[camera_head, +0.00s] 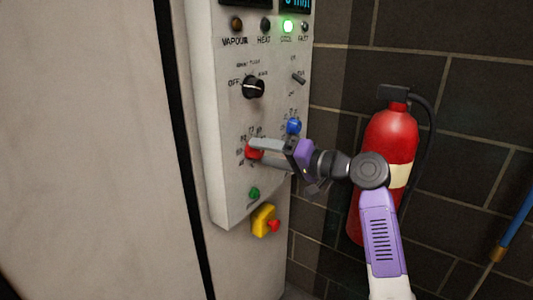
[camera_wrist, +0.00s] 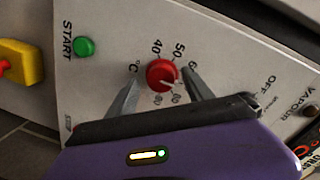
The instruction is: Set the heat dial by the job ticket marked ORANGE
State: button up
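The red heat dial (camera_head: 252,153) is on the lower part of the control panel (camera_head: 225,190), with a ring of temperature numbers around it. In the wrist view the red dial (camera_wrist: 162,75) has a pale pointer mark toward its lower right, and "40", "50" and "°C" can be read. My gripper (camera_head: 262,153) is at the dial. In the wrist view the fingers of my gripper (camera_wrist: 160,85) stand apart on either side of the dial, with visible gaps.
A black knob (camera_head: 253,87), a blue knob (camera_head: 293,126), a green START button (camera_head: 254,193) and a yellow box with a red button (camera_head: 264,220) surround the dial. A green lamp (camera_head: 288,27) is lit. A fire extinguisher (camera_head: 390,140) stands right, behind my arm.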

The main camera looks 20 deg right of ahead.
jog(key=v, duration=0.7)
jog(key=shift+s+d+b, duration=0.25)
jog(key=shift+s+b, duration=0.05)
jog(key=shift+s, duration=0.1)
jog(key=shift+r, duration=0.1)
